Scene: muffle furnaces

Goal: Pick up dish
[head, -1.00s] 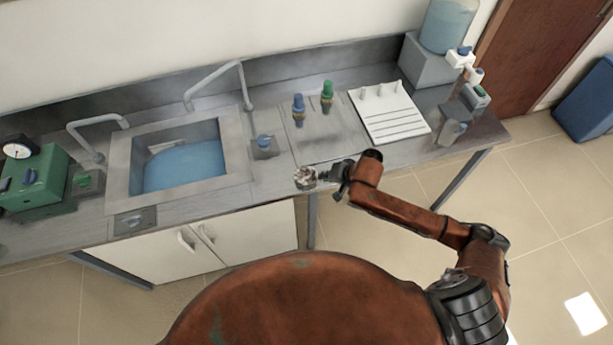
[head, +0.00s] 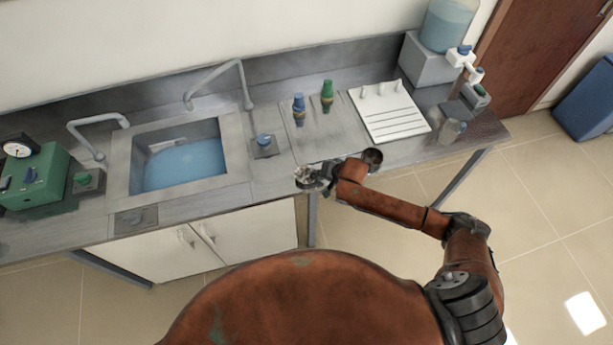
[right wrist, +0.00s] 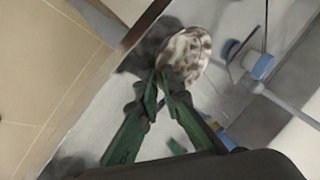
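The dish (head: 303,173) is small, round and speckled brown and white. It is at the front edge of the counter, right of the sink. In the right wrist view, the dish (right wrist: 187,52) shows its mottled face and pale rim just beyond the fingertips. My right gripper (head: 318,178) reaches it from the right. In the right wrist view, the green fingers of my right gripper (right wrist: 163,73) come close together at the near rim and look shut on it. I cannot tell whether the dish is clear of the counter. My left gripper is not in view.
The sink (head: 120,165) is to the left. A blue tap fitting (head: 264,143), the blue (head: 299,108) and green (head: 327,95) valves, and a white rack (head: 392,112) stand behind the gripper. A clear bottle (head: 449,131) is near the right end.

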